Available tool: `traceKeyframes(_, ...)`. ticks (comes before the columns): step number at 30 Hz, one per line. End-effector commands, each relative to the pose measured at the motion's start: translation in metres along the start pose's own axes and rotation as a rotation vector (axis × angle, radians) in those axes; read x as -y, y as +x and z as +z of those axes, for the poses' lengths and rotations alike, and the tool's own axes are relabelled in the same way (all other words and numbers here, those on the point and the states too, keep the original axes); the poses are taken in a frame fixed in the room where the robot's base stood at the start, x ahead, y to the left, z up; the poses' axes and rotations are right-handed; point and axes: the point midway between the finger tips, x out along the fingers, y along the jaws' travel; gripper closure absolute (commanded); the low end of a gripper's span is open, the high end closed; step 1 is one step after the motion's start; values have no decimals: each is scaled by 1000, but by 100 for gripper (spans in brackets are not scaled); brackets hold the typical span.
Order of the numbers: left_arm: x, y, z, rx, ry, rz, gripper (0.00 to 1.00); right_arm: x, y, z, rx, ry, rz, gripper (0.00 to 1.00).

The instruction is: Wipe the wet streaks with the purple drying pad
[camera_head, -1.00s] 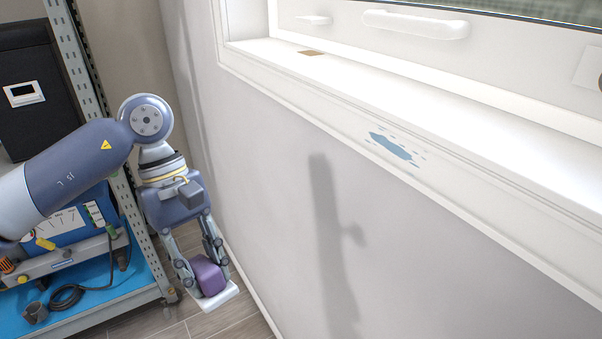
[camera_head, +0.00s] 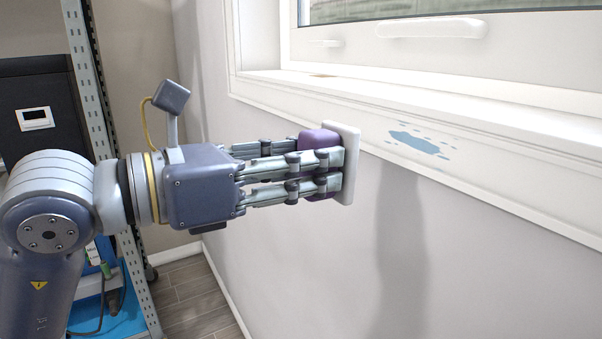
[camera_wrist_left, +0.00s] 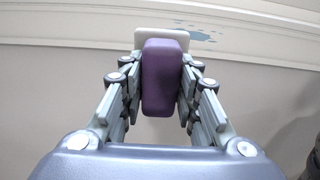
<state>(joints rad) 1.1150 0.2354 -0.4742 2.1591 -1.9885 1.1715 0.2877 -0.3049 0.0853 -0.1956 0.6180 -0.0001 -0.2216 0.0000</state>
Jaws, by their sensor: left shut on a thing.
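The purple drying pad (camera_head: 318,139) has a purple grip block and a white flat face. My left gripper (camera_head: 335,170) is shut on the purple block, and the white face points right toward the wall. In the left wrist view the purple block (camera_wrist_left: 161,80) sits between the fingers. The wet streaks (camera_head: 417,142) are a blue patch with small drops on the white window frame's front face, to the right of the pad. They also show in the left wrist view (camera_wrist_left: 192,33), beyond the pad and a little right. The right gripper is not in view.
The window sill (camera_head: 400,97) runs above the streaks, with a window handle (camera_head: 432,28) over it. The wall below (camera_head: 470,270) is bare. A metal rack (camera_head: 92,110) with a dark box (camera_head: 40,100) stands at the left.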

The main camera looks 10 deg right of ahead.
Motion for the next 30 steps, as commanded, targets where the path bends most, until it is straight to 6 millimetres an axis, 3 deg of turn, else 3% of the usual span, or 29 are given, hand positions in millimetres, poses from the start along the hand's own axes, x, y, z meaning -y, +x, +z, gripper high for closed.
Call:
traceKeyframes(1,0,-2,4,33,1,7,90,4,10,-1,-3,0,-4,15)
traceKeyframes(7,-2,-1,20,71,-2,12,90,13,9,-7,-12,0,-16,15)
traceKeyframes(21,-2,44,22,67,-2,11,90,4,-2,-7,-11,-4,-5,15)
traceKeyframes(30,-3,54,22,66,-1,12,90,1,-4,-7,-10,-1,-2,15)
